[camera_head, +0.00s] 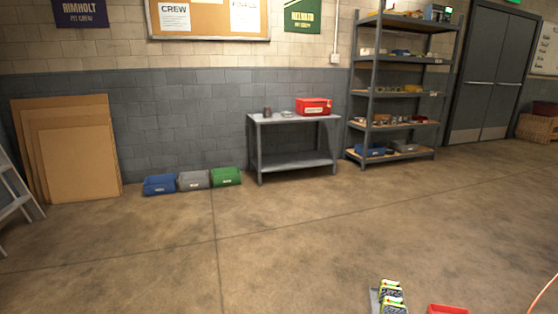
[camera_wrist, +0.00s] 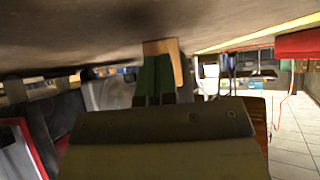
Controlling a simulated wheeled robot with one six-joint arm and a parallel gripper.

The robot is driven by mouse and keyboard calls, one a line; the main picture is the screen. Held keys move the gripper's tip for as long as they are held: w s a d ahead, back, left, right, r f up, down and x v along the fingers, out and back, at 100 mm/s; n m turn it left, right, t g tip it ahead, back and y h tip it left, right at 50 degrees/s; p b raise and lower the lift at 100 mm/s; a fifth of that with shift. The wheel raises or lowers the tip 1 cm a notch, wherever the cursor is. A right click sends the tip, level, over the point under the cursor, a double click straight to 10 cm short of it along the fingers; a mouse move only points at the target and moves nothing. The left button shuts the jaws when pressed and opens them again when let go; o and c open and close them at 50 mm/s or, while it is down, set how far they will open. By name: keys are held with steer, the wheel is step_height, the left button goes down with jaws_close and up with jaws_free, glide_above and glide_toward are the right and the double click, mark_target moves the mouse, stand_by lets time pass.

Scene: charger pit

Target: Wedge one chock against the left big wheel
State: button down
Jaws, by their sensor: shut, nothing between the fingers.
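In the wrist view, which looks upside down with the floor along the top, my gripper (camera_wrist: 155,74) shows as two dark green fingers close together, shut and empty. A tan, wood-coloured block (camera_wrist: 178,62) shows just behind the fingertips, against the floor. It may be a chock; its full shape is hidden by the fingers, and I cannot tell whether they touch it. I cannot make out the left big wheel for certain in either view. In the head view, my gripper, the chocks and the wheel do not show.
In the head view, a grey table (camera_head: 293,117) and a shelf rack (camera_head: 369,90) stand by the wall. Blue (camera_head: 160,184), grey (camera_head: 194,180) and green (camera_head: 226,176) bins sit on the floor. Brown boards (camera_head: 82,155) lean at left. The middle floor is clear.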

steer(key=shift+s+d, duration=0.1)
steer(key=shift+d, duration=0.2)
steer(key=shift+s+d, duration=0.25)
steer(key=shift+d, duration=0.7)
steer(key=shift+s+d, duration=0.2)
steer(key=shift+d, duration=0.75)
stand_by(0.9)
steer(key=shift+p+v, duration=1.15)
steer(key=shift+v, duration=0.4)
steer(key=shift+w+a+r+p, duration=0.15)
steer(key=shift+a+r+p, duration=0.2)
steer(key=shift+a, duration=0.3)
steer(key=shift+w+a+r+p, duration=0.15)
steer(key=shift+a+p, duration=0.25)
steer(key=shift+a, duration=0.25)
